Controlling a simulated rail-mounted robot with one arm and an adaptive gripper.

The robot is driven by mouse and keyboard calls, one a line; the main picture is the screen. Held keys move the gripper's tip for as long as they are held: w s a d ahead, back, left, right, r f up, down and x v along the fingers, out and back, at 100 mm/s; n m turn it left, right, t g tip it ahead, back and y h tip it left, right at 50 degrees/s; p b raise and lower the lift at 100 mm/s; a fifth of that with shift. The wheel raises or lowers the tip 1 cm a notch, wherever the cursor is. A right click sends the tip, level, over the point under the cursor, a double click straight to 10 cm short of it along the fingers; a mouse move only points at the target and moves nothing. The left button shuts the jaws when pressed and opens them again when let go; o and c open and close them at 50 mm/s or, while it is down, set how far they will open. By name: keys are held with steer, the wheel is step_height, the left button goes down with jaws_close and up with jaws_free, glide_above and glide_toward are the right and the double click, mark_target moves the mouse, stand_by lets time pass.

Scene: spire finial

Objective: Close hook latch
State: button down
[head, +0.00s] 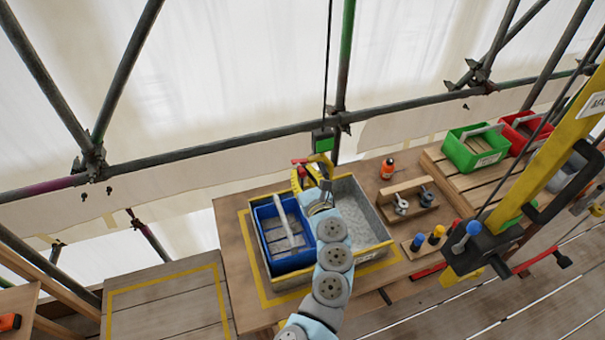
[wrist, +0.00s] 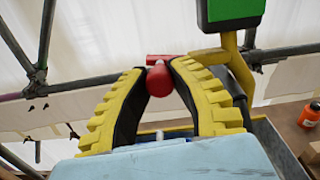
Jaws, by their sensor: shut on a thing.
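A yellow hook (head: 324,160) hangs below a dark block with a green face (head: 322,141) on a thin cable. In the wrist view the hook (wrist: 240,72) curves down on the right under the green-faced block (wrist: 235,8). A red latch piece (wrist: 160,84) with a rounded end sits between the tips of my gripper (wrist: 160,68). My gripper's yellow ribbed fingers are shut on it. The latch's red bar reaches right toward the hook behind the right finger. That finger hides where they meet. In the head view my gripper (head: 300,168) is just left of the hook.
Below are a grey tray (head: 372,213) and a blue crate (head: 268,254) on a wooden table. An orange bottle (head: 387,168) and a wooden rack (head: 409,203) stand to the right. Scaffold poles (head: 240,136) run behind the hook.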

steer(key=f+n+b, duration=0.1)
steer(key=n+b, duration=0.1)
steer(key=b, duration=0.1)
steer(key=shift+a+f+n, duration=0.1)
steer(key=shift+f+n, duration=0.1)
steer(key=shift+n, duration=0.2)
steer(key=shift+f+n+b, duration=0.35)
steer(key=shift+n+b, duration=0.5)
steer(key=shift+n, duration=0.05)
steer(key=d+f+n+b, duration=0.1)
steer(key=n+b, duration=0.4)
steer(key=w+d+f+n+b, duration=0.1)
steer(key=n+b, duration=0.4)
steer(key=b, duration=0.1)
steer(key=d+f+n+b, duration=0.1)
steer(key=n+b, duration=0.4)
steer(key=shift+w+d+b, duration=0.15)
steer(key=shift+d+b, duration=0.2)
steer(key=shift+d, duration=0.05)
steer(key=shift+n, duration=0.3)
steer(key=c, duration=0.9)
jaws_free()
steer(key=shift+r, duration=0.1)
steer(key=shift+o, duration=0.2)
